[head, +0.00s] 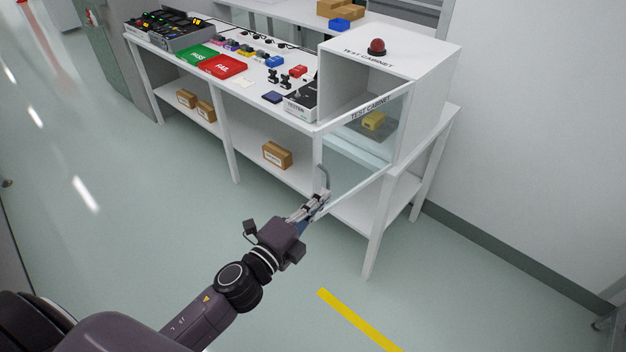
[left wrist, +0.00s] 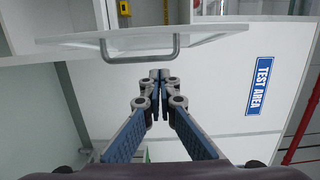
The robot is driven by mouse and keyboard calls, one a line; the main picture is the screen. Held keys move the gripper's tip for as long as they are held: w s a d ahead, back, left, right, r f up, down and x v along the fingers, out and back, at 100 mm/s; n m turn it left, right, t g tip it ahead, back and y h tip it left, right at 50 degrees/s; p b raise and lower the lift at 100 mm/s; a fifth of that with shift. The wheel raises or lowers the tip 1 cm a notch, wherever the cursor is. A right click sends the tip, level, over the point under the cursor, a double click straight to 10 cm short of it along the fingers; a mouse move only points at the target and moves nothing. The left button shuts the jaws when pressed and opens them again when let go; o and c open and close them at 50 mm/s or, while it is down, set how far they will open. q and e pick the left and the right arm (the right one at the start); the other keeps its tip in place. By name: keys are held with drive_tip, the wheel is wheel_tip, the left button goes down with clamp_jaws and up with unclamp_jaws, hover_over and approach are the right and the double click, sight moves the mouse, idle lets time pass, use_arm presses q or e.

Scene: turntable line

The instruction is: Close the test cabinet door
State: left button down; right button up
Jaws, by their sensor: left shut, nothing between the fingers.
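The white test cabinet (head: 430,65) stands at the right end of the bench in the head view. Its clear door (head: 350,160), with a white labelled top edge, stands open, swung out from the front. A grey bar handle (head: 324,177) is at the door's free edge. My left gripper (head: 324,196) is shut and empty, just by the handle. In the left wrist view the door (left wrist: 200,38) and handle (left wrist: 140,59) show just beyond the fingertips (left wrist: 160,76); I cannot tell whether they touch. A yellow device (head: 374,120) shows through the door. My right gripper is out of view.
A red dome lamp (head: 377,46) sits on the cabinet. The bench (head: 250,87) holds a green tray (head: 198,55), a red tray (head: 223,66) and small parts. Cardboard boxes (head: 277,155) lie on its lower shelf. The floor in front is clear, with a yellow stripe (head: 355,320).

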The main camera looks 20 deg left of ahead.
sight(318, 188)
use_arm(q)
drive_tip(key=shift+w+a+p, duration=0.55)
drive_tip(key=shift+w+a, duration=1.05)
drive_tip(key=shift+w, duration=0.2)
